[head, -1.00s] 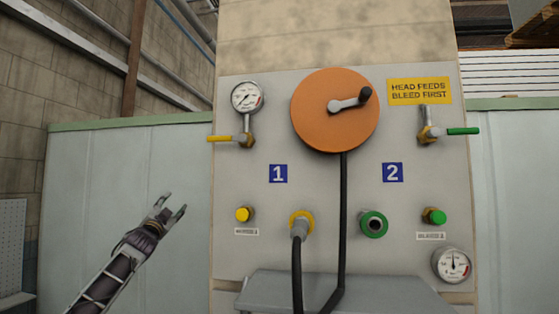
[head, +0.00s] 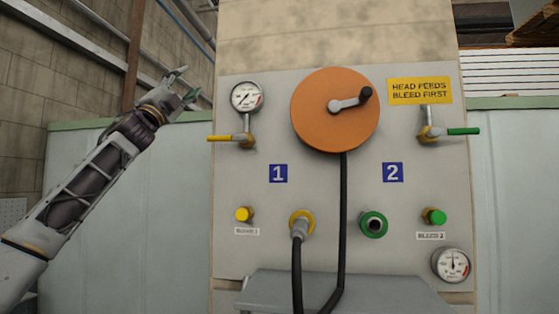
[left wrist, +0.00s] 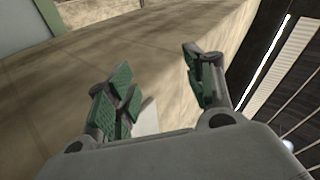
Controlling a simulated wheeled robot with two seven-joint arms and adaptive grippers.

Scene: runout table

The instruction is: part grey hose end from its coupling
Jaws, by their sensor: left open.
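The grey hose end (head: 299,230) sits in the yellow-ringed coupling (head: 302,217) under the blue 1 plate, and a black hose (head: 297,275) hangs down from it. The green-ringed coupling (head: 373,224) under the blue 2 plate has a dark open centre with no hose in it. My left gripper (head: 188,85) is open and empty, left of the panel and level with the upper gauge, well above and left of the hose end. Its open fingers (left wrist: 160,95) also show in the left wrist view, with nothing between them. My right gripper is not in view.
The panel carries a yellow-handled valve (head: 222,138), a green-handled valve (head: 460,131), a yellow bleed knob (head: 243,214), a green bleed knob (head: 435,216), gauges and an orange reel (head: 335,110). A grey shelf (head: 345,292) juts out below.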

